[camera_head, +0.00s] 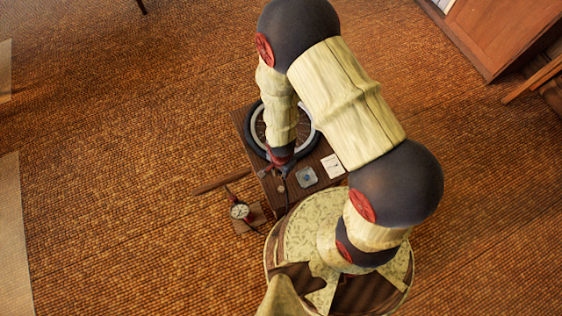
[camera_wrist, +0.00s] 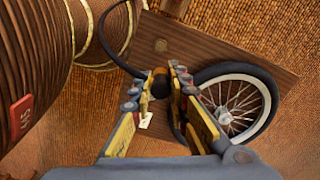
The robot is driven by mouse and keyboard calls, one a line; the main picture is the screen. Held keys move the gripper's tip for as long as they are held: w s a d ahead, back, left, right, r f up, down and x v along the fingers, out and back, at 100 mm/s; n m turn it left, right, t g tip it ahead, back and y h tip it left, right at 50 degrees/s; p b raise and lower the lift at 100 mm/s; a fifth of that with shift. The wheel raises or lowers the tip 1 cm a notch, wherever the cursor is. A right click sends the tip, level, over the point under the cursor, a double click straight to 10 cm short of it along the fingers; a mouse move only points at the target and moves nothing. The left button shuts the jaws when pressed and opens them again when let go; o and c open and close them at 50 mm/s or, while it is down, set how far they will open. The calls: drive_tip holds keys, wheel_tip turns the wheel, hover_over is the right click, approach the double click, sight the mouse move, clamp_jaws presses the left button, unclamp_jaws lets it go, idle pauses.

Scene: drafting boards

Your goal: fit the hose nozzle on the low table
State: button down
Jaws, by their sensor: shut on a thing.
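The low brown table shows in the head view (camera_head: 316,159) and the wrist view (camera_wrist: 205,45). A spoked wheel with a black tyre lies on it, in the head view (camera_head: 256,123) and at the right of the wrist view (camera_wrist: 240,97). My gripper (camera_head: 281,173) is over the table's near left part, beside the wheel. In the wrist view my gripper (camera_wrist: 158,88) is shut on the dark hose nozzle (camera_wrist: 159,82), which sits between the fingertips. A black hose (camera_wrist: 108,48) curves away from it to the left. The wheel's valve is not clear to see.
A floor pump with a round gauge (camera_head: 240,211) stands left of the table, its handle (camera_head: 222,183) sticking out. A bluish square (camera_head: 307,177) and a white card (camera_head: 333,166) lie on the table. A small brass disc (camera_wrist: 161,45) is on the tabletop. Floor at left is open.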

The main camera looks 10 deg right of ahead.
idle(0.3)
drive_tip(key=b, duration=1.6)
approach(281, 188)
wheel_tip(281, 188, down, 5)
drive_tip(key=shift+f, duration=0.2)
drive_tip(key=shift+f+b, duration=0.4)
drive_tip(key=shift+f, duration=0.9)
drive_tip(key=c, duration=1.7)
unclamp_jaws()
drive_tip(key=shift+o, duration=0.3)
drive_tip(key=shift+r, duration=0.1)
wheel_tip(281, 188, up, 12)
